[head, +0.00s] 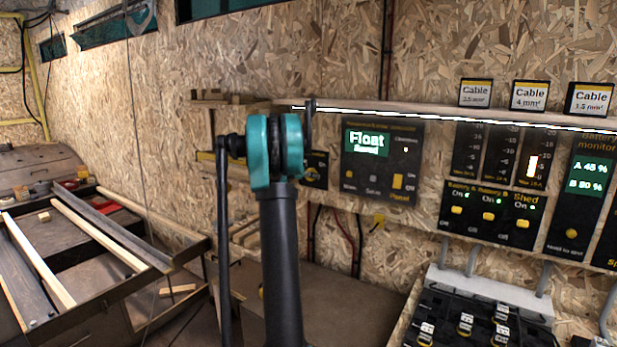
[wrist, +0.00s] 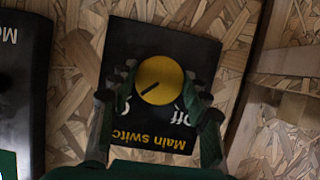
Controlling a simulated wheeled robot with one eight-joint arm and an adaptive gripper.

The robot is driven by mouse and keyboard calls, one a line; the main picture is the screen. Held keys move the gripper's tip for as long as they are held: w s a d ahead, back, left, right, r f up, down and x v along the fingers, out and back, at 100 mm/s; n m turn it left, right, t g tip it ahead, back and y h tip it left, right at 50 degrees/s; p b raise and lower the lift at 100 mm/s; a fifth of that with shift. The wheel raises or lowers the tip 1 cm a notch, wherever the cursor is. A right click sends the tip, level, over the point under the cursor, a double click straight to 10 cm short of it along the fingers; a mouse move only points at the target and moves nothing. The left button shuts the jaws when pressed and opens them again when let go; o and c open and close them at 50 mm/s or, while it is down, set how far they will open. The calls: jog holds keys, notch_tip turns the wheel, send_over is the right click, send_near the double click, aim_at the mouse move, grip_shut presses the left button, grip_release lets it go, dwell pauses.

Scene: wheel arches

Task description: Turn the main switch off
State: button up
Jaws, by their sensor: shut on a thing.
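The main switch is a black panel (wrist: 124,45) with a round yellow knob (wrist: 160,72), close up in the wrist view. The knob's dark mark slants toward the lower left, on the side of a label mostly hidden by a finger. The word "Off" (wrist: 193,108) stands to the lower right. My gripper (wrist: 163,84) is shut on the knob, one finger on each side. In the head view the main switch panel (head: 316,163) shows only in part behind my arm, and my fingers are hidden there.
A dark panel reading "Float" (head: 381,160) is just right of the switch. Battery and shed switches (head: 490,212) and a battery monitor (head: 583,200) are farther right. A wooden shelf edge (head: 450,112) runs above. A workbench with wood strips (head: 90,235) stands at left.

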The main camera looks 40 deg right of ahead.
jog(key=shift+w+a+f+n+g+h, duration=0.1)
jog(key=shift+n+g+h, duration=0.8)
jog(key=shift+n, duration=1.3)
jog(key=shift+d+f+n+g+h, duration=0.1)
jog(key=shift+n+g+h, duration=0.75)
jog(key=shift+n, duration=1.35)
jog(key=shift+w+a+n+g+h, duration=0.1)
jog(key=shift+n+g+h, duration=0.75)
jog(key=shift+n, duration=1.35)
jog(key=o, duration=1.2)
jog(key=shift+c, duration=0.2)
jog(key=a, duration=1.2)
